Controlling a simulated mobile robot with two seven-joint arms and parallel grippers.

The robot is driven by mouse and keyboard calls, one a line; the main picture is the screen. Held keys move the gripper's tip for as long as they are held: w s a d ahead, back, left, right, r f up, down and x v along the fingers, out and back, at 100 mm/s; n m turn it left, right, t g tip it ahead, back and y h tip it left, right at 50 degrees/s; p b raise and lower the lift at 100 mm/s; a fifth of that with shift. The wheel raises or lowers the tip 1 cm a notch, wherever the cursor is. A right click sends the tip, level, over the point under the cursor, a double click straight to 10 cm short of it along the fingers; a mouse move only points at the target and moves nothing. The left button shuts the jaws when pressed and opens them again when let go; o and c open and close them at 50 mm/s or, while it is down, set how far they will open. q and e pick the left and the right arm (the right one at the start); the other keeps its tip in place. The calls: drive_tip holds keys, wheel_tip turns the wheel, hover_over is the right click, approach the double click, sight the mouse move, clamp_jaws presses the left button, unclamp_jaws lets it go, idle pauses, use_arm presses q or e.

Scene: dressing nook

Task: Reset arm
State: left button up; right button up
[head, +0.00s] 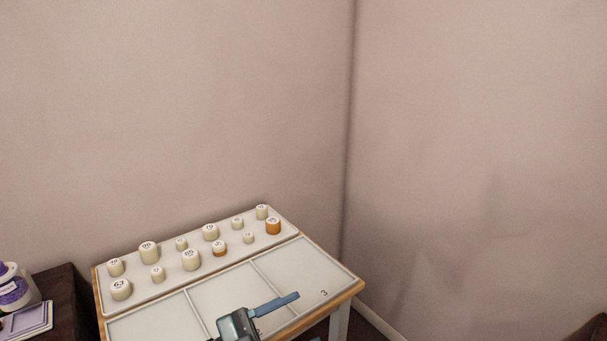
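My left gripper (306,316) shows at the bottom edge, over the front of the tray table. One blue finger points right and up from the dark housing. A small blue piece at the lower edge looks like its other finger, with a wide gap between them and nothing held. The rest of this arm is cut off by the frame. My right gripper is not in view.
A wood-edged table (352,287) stands in the corner. Its back tray (187,292) holds several cream and amber numbered jars. Front compartments (236,283) look empty; one is marked 3. A dark cabinet (68,295) at left holds a purple-labelled container (14,292).

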use_arm(q)
drive_tip(key=a+f+n+t+y+p, duration=0.1)
drive_tip(key=a+f+n+t+y, duration=0.4)
drive_tip(key=n+t+y, duration=0.5)
drive_tip(key=s+a+f+n+g+y, duration=0.3)
drive_tip(key=s+f, duration=0.3)
drive_tip(key=f, duration=0.1)
drive_tip(key=s+a+f+n+g+y+p, duration=0.1)
drive_tip(key=s+a+f+n+g+y, duration=0.2)
drive_tip(key=s+f, duration=0.3)
drive_tip(key=shift+a+f+n+g, duration=0.5)
drive_tip(key=shift+a+f+n, duration=0.05)
drive_tip(key=shift+a+n, duration=0.25)
